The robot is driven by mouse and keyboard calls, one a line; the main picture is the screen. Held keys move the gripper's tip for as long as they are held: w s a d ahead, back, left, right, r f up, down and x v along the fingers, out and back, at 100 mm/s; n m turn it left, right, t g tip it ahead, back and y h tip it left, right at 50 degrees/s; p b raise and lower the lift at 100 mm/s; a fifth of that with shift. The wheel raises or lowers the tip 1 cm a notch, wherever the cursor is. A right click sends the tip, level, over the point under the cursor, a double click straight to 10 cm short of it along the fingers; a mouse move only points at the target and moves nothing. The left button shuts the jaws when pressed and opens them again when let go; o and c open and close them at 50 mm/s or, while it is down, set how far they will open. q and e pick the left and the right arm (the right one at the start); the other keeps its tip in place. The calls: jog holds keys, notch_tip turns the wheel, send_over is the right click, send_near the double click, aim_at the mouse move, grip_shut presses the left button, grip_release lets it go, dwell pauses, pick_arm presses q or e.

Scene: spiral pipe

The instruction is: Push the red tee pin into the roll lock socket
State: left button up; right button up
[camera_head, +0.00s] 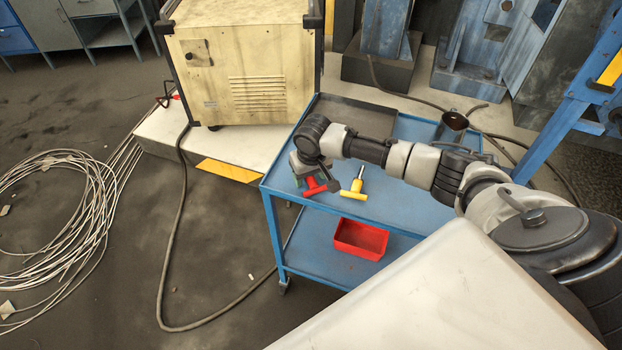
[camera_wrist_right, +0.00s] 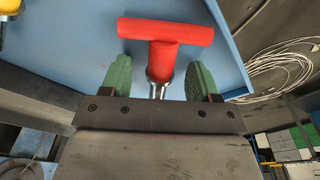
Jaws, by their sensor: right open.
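The red tee pin (camera_head: 313,187) is on the blue cart's top shelf, near its front left edge. In the right wrist view the red tee pin (camera_wrist_right: 166,38) shows its red crossbar and stem, with a metal shank below. My right gripper (camera_wrist_right: 162,80) is open, its green fingers on either side of the stem with a gap at each side. In the head view my right gripper (camera_head: 318,176) is at the pin, partly hidden by my wrist. I cannot make out the roll lock socket. My left gripper is not in view.
A yellow tee pin (camera_head: 354,188) lies right of the red one on the blue cart (camera_head: 410,205). A red bin (camera_head: 361,239) sits on the lower shelf. A beige cabinet (camera_head: 242,65) stands behind left. Coiled cable (camera_head: 62,190) lies on the floor at left.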

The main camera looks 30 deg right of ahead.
grip_shut()
dwell(0.3)
